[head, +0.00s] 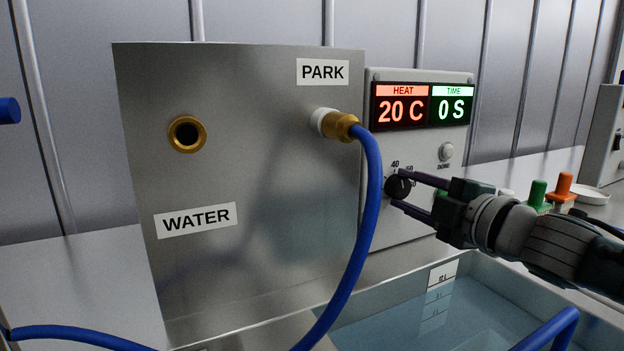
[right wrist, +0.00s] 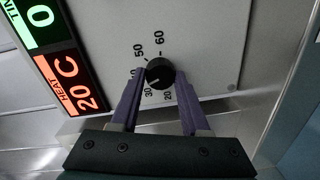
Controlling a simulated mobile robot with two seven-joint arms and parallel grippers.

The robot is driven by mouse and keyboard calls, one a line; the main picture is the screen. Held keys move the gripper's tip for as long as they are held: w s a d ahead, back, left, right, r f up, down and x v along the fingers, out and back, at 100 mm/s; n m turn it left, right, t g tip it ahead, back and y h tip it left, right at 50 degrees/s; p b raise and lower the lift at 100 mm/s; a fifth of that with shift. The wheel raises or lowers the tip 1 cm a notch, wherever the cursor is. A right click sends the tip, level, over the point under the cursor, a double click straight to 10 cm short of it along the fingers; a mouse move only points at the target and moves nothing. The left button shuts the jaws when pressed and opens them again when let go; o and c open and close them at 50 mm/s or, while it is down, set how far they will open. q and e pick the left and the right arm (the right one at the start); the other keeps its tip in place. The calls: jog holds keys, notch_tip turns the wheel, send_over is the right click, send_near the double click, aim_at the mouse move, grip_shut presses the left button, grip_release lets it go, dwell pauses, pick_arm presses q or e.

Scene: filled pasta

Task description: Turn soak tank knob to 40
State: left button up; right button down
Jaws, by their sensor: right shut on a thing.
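The soak tank knob (head: 398,187) is a small black dial on the pale control panel (head: 410,225). My right gripper (head: 396,187) is shut on it, with one purple finger on each side. In the right wrist view the knob (right wrist: 160,72) sits between the fingertips (right wrist: 160,78). Marks 20, 30, 50 and 60 show around it; the 40 is partly hidden by a finger. A pale pointer line on the knob points roughly toward 30. The display (head: 423,106) reads HEAT 20 C and TIME 0 S. My left gripper is out of view.
A round button (head: 446,151) sits below the display. A steel box (head: 240,260) with WATER and PARK labels stands left, with a blue hose (head: 368,200) on its PARK fitting. A water-filled tank (head: 430,315) lies below. Green (head: 538,192) and orange (head: 563,185) handled items stand right.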

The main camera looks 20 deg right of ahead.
jog(key=shift+m+p, duration=0.6)
jog(key=shift+m, duration=1.2)
jog(key=shift+c, duration=1.9)
grip_release()
jog(key=s+d+p, duration=0.1)
jog(key=s+p, duration=0.1)
jog(key=s, duration=0.8)
jog(key=shift+r, duration=0.25)
jog(key=shift+w, duration=0.1)
